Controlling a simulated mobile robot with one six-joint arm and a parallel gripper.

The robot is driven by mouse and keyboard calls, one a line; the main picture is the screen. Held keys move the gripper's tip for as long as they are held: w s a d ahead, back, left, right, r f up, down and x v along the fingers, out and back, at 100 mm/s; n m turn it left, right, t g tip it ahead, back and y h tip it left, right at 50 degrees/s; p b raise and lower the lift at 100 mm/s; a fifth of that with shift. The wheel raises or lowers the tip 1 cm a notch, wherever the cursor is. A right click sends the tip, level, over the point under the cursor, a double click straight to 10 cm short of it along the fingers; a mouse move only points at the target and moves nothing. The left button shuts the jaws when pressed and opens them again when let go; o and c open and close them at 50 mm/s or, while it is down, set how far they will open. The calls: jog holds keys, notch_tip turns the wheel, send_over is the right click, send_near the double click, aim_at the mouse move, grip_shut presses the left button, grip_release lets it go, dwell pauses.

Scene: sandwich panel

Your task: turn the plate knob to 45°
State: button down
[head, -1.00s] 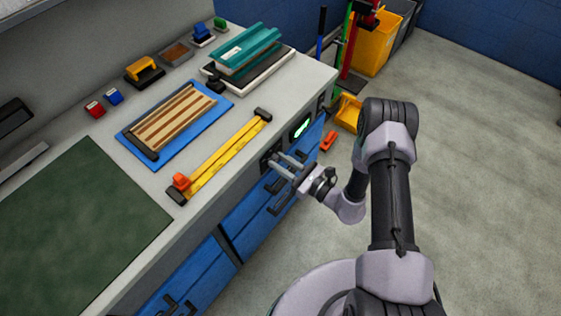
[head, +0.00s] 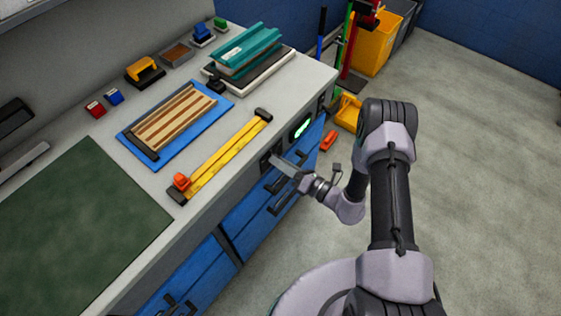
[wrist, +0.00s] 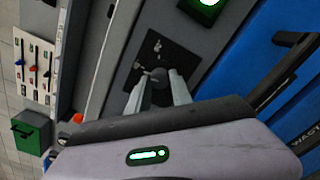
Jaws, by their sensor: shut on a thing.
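The plate knob is a small dark round knob (wrist: 178,78) on a black plate (wrist: 150,60) in the bench's front face, seen in the wrist view. In the head view the plate (head: 265,160) is a small dark patch below the bench top's edge. My gripper (wrist: 160,85) reaches the knob with its two pale fingers on either side, shut on it. In the head view my gripper (head: 277,163) points at the plate. The knob's far side and any angle marks are too small or hidden to read.
A lit green display (head: 301,127) sits beside the plate on the bench front. Blue drawers (head: 250,215) with dark handles lie just below. A yellow bar (head: 222,155) lies on the bench top near the edge.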

jog(key=shift+m, duration=1)
jog(key=shift+s, duration=0.1)
jog(key=c, duration=1.1)
grip_release()
jog(key=shift+c, duration=0.2)
jog(key=p+v, duration=0.4)
jog(key=v, duration=1.3)
jog(key=shift+s+d, duration=0.1)
jog(key=shift+d, duration=0.05)
